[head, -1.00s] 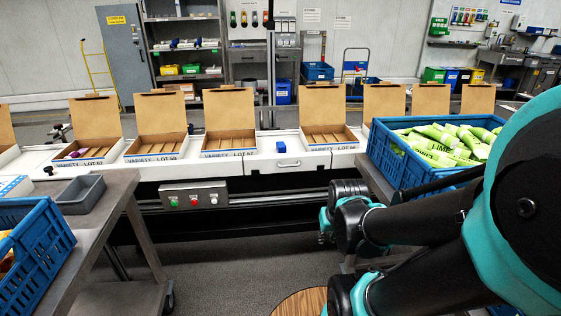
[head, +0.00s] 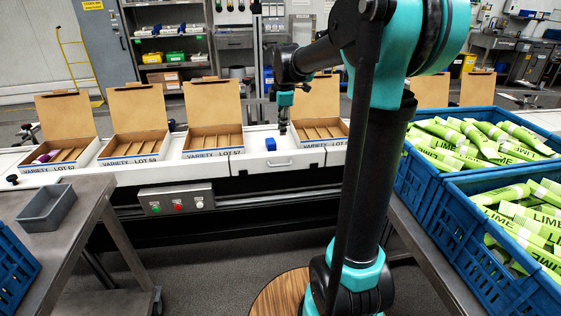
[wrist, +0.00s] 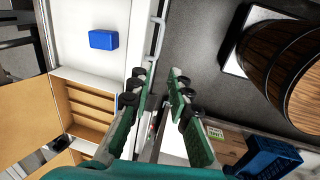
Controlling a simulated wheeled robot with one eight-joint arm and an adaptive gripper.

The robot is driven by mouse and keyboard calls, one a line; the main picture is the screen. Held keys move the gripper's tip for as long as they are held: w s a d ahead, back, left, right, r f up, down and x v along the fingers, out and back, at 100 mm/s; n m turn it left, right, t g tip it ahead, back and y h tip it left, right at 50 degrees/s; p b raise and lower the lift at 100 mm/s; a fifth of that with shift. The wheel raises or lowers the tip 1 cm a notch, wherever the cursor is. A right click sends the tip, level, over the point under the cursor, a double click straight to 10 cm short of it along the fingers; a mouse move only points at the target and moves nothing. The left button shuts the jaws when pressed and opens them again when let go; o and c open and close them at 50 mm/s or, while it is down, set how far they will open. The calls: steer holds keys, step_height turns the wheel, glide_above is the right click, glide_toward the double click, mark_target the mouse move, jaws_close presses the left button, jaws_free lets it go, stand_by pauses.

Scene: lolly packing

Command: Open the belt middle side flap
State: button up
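The middle side flap (head: 279,164) is a white panel on the front of the belt with a metal handle. It looks shut in the head view. Its handle also shows at the top of the wrist view (wrist: 157,36). My gripper (head: 283,129) points down over the belt, close behind the flap, beside the small blue block (head: 271,144). In the wrist view the two green fingers (wrist: 160,76) are apart with nothing between them. The handle lies beyond the fingertips, and I see no contact with it.
Open cardboard boxes stand along the belt, one (head: 319,119) just right of my gripper. A button panel (head: 177,200) is below the belt. Blue crates of lime packs (head: 425,206) stand at right. A grey tray (head: 52,206) is on the left table. A wooden barrel (wrist: 296,70) shows in the wrist view.

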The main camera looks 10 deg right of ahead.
mark_target(280, 165)
steer(key=w+f, duration=0.1)
steer(key=f, duration=0.4)
steer(key=w+f, duration=0.1)
steer(key=f, duration=0.5)
steer(key=w+f, duration=0.1)
steer(key=f, duration=0.4)
steer(key=shift+w+f, duration=0.2)
steer(key=shift+f, duration=0.2)
jaws_close()
